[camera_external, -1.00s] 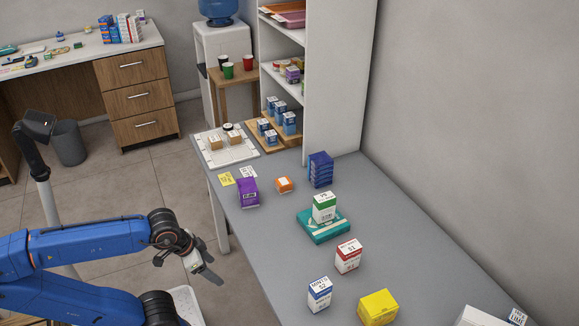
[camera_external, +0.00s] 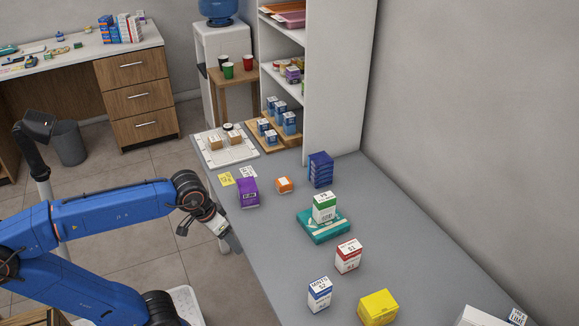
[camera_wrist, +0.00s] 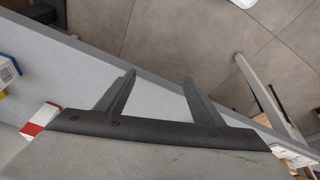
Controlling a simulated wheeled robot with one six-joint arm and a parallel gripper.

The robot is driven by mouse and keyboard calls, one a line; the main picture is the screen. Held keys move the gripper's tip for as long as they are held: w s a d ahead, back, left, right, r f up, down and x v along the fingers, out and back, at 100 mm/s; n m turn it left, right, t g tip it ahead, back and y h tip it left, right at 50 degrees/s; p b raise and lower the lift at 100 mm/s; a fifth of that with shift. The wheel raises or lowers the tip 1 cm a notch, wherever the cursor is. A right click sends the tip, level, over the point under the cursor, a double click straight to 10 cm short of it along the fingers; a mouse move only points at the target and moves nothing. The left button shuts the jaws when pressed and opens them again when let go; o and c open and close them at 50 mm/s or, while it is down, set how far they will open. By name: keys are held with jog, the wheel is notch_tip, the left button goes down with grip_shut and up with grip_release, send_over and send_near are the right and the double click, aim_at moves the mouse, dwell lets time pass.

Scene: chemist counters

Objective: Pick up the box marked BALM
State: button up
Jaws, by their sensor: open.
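I cannot read BALM on any box. Candidate cartons on the grey counter (camera_external: 290,228) are a red-and-white box (camera_external: 348,256), a blue-and-white box reading MINTS (camera_external: 319,294), and a green-and-white box (camera_external: 324,208) on a flat teal box (camera_external: 322,229). My gripper (camera_external: 230,240) is at the counter's left edge, left of these boxes and apart from them. In the wrist view my gripper (camera_wrist: 158,80) has its fingers spread, with nothing between them. A red-and-white box (camera_wrist: 40,119) and a blue-and-white box (camera_wrist: 7,72) show at that view's left.
A yellow box (camera_external: 378,307) stands at the counter's front. A purple box (camera_external: 248,192), an orange box (camera_external: 284,185) and a dark blue stack (camera_external: 320,169) stand farther back. A white shelf (camera_external: 335,90) rises behind. The counter's left middle is clear.

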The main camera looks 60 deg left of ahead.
jog(key=w+a+r+n+g, duration=0.1)
jog(key=w+a+r+n, duration=0.3)
jog(key=w+r, duration=0.3)
jog(key=w+a+r+n+g, duration=0.1)
jog(key=w+a+r+n, duration=0.2)
jog(key=w+r, duration=0.35)
notch_tip(320, 180, up, 3)
jog(key=n+g, duration=0.2)
jog(key=n, duration=0.5)
send_over(284, 181)
jog(key=f, duration=1.1)
jog(key=shift+w+d+f, duration=0.1)
jog(key=shift+w+f, duration=0.1)
jog(key=shift+f, duration=0.15)
jog(key=shift+s+f, duration=0.15)
jog(key=shift+f, duration=1.25)
jog(key=shift+s+f, duration=0.1)
jog(key=shift+f, duration=1.3)
jog(key=c, duration=1.2)
